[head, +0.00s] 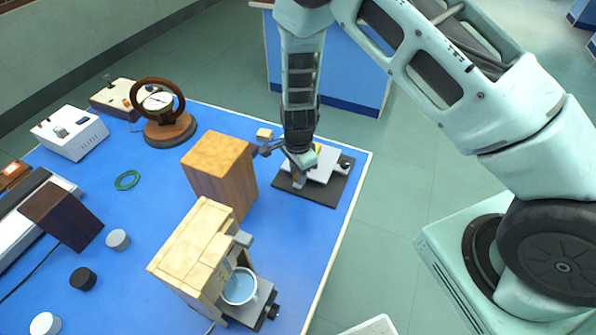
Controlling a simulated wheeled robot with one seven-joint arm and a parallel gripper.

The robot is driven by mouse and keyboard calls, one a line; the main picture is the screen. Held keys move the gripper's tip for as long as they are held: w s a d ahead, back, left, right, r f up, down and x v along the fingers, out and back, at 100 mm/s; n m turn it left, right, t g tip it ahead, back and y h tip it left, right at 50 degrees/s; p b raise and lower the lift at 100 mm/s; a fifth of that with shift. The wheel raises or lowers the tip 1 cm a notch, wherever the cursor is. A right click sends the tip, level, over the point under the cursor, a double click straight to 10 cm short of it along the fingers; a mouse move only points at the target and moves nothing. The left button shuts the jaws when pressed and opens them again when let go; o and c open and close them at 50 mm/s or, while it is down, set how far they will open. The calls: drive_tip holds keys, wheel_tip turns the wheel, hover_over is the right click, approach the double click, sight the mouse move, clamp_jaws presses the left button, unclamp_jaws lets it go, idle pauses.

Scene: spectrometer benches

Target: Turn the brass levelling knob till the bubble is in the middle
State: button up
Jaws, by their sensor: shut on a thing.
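A levelling stand with a light grey plate (326,164) on a black base (329,191) sits at the far right corner of the blue bench. A small yellow part (318,148) shows at the plate's back edge, partly behind my gripper. My gripper (299,173) points down at the left side of the stand and is shut on the brass levelling knob, which the fingers and wrist hide. The bubble cannot be made out from here.
A tall wooden block (221,167) stands close left of my gripper. A pale wooden housing with a round bluish dish (239,286) is in front. A brown ring instrument (168,125) stands at the back left. The bench's right edge (343,236) runs close beside the stand.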

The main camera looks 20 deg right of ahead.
drive_tip(key=shift+n, duration=0.3)
drive_tip(key=n+b, duration=0.2)
drive_tip(key=n, duration=0.1)
drive_tip(key=shift+f, duration=0.1)
drive_tip(key=n+b, duration=0.1)
drive_tip(key=n, duration=0.3)
drive_tip(key=n+b, duration=0.2)
drive_tip(key=n, duration=0.2)
drive_tip(key=shift+n+b, duration=0.55)
drive_tip(key=shift+n, duration=1.35)
drive_tip(key=o, duration=1)
drive_tip(key=shift+c, duration=0.2)
